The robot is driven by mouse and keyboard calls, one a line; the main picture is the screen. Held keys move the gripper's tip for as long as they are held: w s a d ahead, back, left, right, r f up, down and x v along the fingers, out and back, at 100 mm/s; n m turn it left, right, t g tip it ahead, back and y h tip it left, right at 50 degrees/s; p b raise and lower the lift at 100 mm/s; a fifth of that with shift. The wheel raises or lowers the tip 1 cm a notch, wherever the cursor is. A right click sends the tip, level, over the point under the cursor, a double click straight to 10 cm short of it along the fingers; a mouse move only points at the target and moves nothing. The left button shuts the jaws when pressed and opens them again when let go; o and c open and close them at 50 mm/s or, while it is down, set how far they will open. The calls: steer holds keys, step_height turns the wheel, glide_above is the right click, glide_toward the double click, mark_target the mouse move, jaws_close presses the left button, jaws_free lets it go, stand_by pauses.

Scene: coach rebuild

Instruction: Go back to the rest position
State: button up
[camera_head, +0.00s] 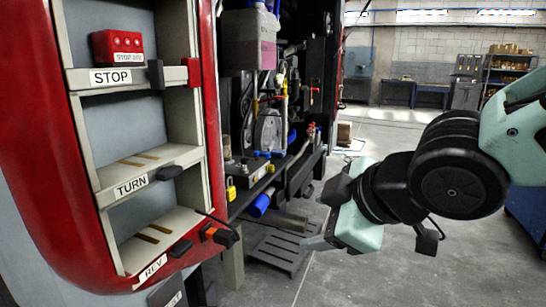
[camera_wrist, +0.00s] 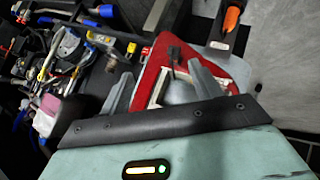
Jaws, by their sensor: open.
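My gripper (camera_head: 322,216) hangs in the open air right of the coach's engine bay (camera_head: 270,120), pointing left toward the coach. Its two fingers are apart, and I see nothing held between them. In the wrist view my gripper (camera_wrist: 163,82) also shows two separate grey fingers, with the red coach panel and a pale frame behind them. My arm reaches in from the right edge of the head view. The rest position itself is not marked in either view.
The red coach corner (camera_head: 40,130) fills the left, with shelves labelled STOP, TURN and REV. A red block (camera_head: 117,46) sits on the top shelf. A grey pallet (camera_head: 283,250) lies on the floor below the bay. Open floor (camera_head: 430,275) extends right, with shelving (camera_head: 508,68) far behind.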

steer(key=s+d+f+m+g+h, duration=0.2)
steer(key=s+d+f+m+g, duration=0.15)
steer(key=s+f, duration=0.35)
steer(key=s+d+f+m+g+h, duration=0.3)
steer(key=s+f+m+g, duration=0.15)
steer(key=s, duration=0.45)
step_height(320, 180, up, 19)
steer(key=p, duration=1.8)
steer(key=shift+d, duration=0.15)
steer(key=shift+s+f, duration=0.1)
steer(key=shift+f, duration=0.05)
